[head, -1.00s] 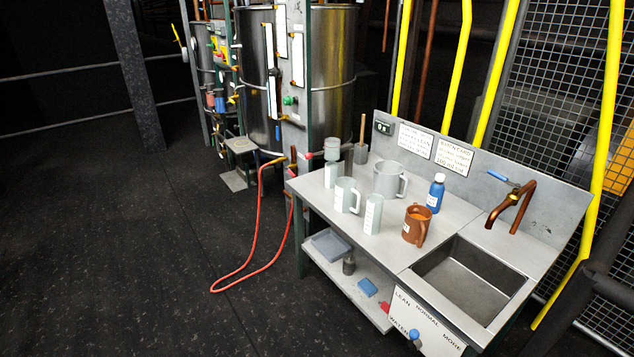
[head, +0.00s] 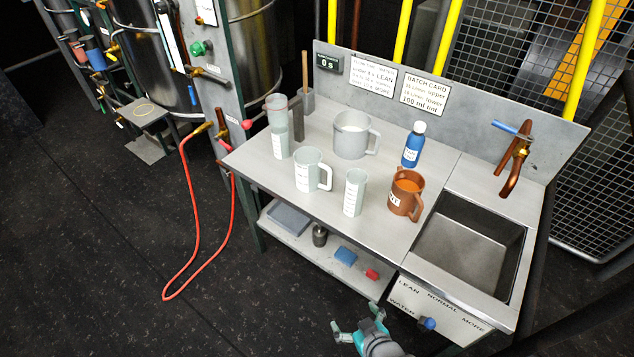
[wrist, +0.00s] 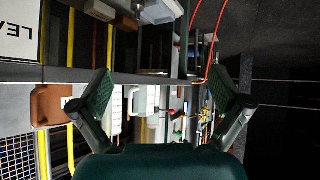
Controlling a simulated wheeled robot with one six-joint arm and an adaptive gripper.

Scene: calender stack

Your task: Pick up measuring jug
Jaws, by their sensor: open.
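The measuring jug (head: 309,172), pale with a printed scale and a handle on its right, stands upright on the steel bench top.
A clear measuring cylinder (head: 355,192), a larger grey jug (head: 350,138), a tall container (head: 278,135), a brown tint jug (head: 406,193) and a blue bottle (head: 413,147) stand around it. A sink (head: 470,245) is at right; a lower shelf (head: 325,262) is beneath.

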